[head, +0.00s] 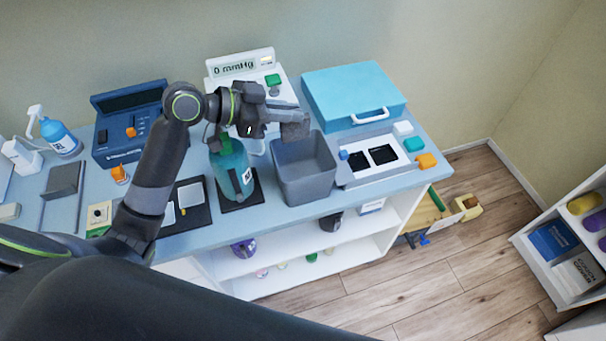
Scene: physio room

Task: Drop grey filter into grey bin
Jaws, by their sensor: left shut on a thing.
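My left gripper (285,116) reaches in from the left and is shut on a small grey block, the grey filter (296,130). The bin is an open, square, tapered box standing upright on the blue-grey counter. The part of its inside that shows looks empty. My right gripper does not show.
A teal bottle (231,168) stands close left of the bin. A white tray with black pads (379,158) is right of it, with a blue case (352,92) behind. A white 0 mmHg device (240,67) stands behind my gripper. The counter's front edge runs just before the bin.

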